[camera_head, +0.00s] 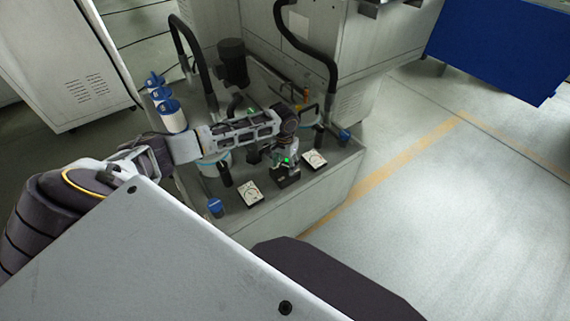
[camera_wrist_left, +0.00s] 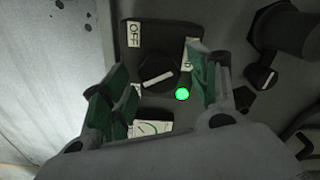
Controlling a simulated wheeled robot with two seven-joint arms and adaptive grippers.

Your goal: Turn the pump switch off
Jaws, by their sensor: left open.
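The pump switch is a dark knob (camera_wrist_left: 158,73) with a white bar, on a dark plate. The bar lies nearly level in the left wrist view, tilted slightly up to the right. An OFF label (camera_wrist_left: 134,34) is at the plate's upper left; a second label at the upper right is partly hidden by a finger. A green lamp (camera_wrist_left: 182,94) glows below right of the knob. My left gripper (camera_wrist_left: 160,80) is open, its green-padded fingers on either side of the knob; contact cannot be told. In the head view the left gripper (camera_head: 289,150) is over the switch box (camera_head: 286,175).
White square plates (camera_head: 250,194) and (camera_head: 314,160) flank the switch box on the tank top. Blue-and-white canisters (camera_head: 170,114), a dark motor (camera_head: 232,62) and black hoses (camera_head: 322,62) stand behind. Open floor (camera_head: 470,210) lies to the right.

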